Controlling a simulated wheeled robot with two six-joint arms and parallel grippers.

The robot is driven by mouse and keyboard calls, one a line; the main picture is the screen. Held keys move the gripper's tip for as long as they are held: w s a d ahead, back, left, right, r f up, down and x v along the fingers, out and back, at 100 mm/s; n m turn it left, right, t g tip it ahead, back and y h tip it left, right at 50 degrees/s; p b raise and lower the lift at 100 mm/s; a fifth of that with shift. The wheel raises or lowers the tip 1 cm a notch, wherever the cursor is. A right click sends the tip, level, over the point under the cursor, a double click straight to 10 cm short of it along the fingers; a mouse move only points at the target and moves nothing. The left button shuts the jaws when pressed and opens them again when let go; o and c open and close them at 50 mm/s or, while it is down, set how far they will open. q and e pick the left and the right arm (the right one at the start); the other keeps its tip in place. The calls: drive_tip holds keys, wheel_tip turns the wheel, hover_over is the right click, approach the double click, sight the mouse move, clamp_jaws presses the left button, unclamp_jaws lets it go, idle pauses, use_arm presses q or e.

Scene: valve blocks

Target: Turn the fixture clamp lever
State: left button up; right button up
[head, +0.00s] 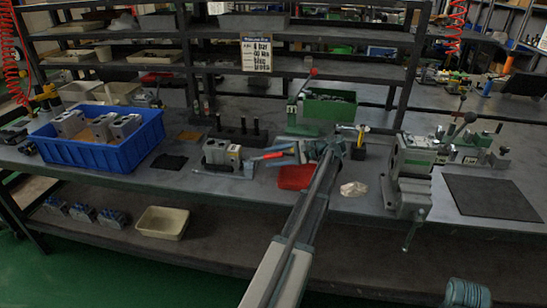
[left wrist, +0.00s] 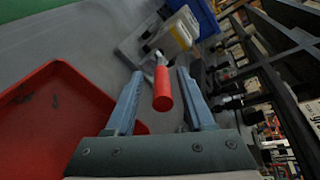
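The clamp fixture (head: 222,155) stands on the bench left of centre, with a grey block and a yellow mark on it. Its lever has a red handle (head: 273,155) that points right, toward my left gripper (head: 285,152). In the left wrist view the red handle (left wrist: 162,88) lies between the two blue-grey fingers of the left gripper (left wrist: 160,75). Gaps show on both sides, so the gripper is open around or just over the handle; the exact height is unclear. The fixture body (left wrist: 172,35) shows beyond the fingertips.
A red tray (head: 295,177) lies close below the left gripper. A blue bin (head: 95,150) with grey blocks stands at left. A rack with black pegs (head: 238,135) and a green bin (head: 330,108) stand behind. Another fixture (head: 410,165) and a dark mat (head: 490,197) are at right.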

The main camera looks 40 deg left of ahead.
use_arm(q)
drive_tip(key=shift+r, duration=0.1)
drive_tip(key=shift+w+d+r, duration=0.15)
drive_tip(key=shift+w+d, duration=0.1)
drive_tip(key=shift+d, duration=0.05)
drive_tip(key=p+v, duration=0.4)
drive_tip(key=v, duration=0.9)
drive_tip(key=shift+s, duration=0.1)
